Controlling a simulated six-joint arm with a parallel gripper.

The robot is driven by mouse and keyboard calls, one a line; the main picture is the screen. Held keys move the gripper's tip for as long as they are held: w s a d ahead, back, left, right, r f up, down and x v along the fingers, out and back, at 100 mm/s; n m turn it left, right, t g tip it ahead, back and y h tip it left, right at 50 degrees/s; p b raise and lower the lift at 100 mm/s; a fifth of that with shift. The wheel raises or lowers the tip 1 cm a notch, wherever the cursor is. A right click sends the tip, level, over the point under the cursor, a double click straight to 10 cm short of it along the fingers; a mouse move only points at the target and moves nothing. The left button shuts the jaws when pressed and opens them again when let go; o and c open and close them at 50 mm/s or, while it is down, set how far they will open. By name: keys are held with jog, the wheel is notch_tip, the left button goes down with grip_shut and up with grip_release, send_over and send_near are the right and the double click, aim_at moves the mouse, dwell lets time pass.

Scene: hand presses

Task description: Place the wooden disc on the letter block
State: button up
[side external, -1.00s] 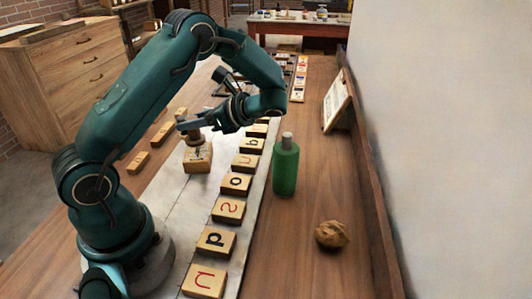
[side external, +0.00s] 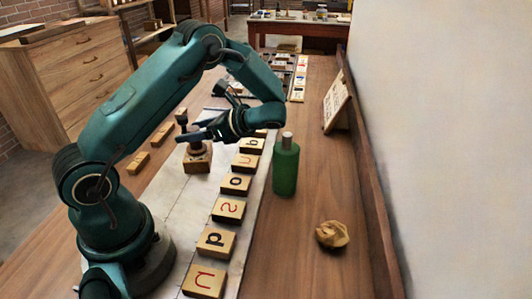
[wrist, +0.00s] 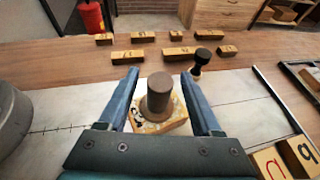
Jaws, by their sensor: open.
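The wooden disc (side external: 197,149), a brown round piece with a thick upright post, stands on the letter block (side external: 197,164). In the wrist view the disc's post (wrist: 160,95) rises between my fingers, and the letter block (wrist: 172,123) shows beneath with part of its printed top visible. The disc looks upright and rests on the block's top. My gripper (side external: 193,132) is open around the post; the wrist view shows a gap on each side between my gripper's fingers (wrist: 162,85) and the post. My fingers hide part of the post in the side view.
A row of letter blocks (side external: 229,209) runs along the pale strip right of the disc. A green bottle (side external: 286,168) and a crumpled brown lump (side external: 332,234) stand farther right. A black-knobbed stamp (wrist: 201,60) stands beyond the disc. Several blocks (wrist: 128,56) lie behind it.

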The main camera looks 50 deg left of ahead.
jog(key=v, duration=0.7)
jog(key=s+d+r+n+t+h, duration=0.3)
jog(key=s+d+n+t+h, duration=0.1)
jog(key=d, duration=0.4)
jog(key=s+d+r+n+t+h, duration=0.3)
jog(key=s+d+n+t+h, duration=0.2)
jog(key=d+n+t+h, duration=0.2)
jog(key=shift+d+n+t, duration=0.3)
jog(key=shift+d+t, duration=0.5)
jog(key=shift+d, duration=0.15)
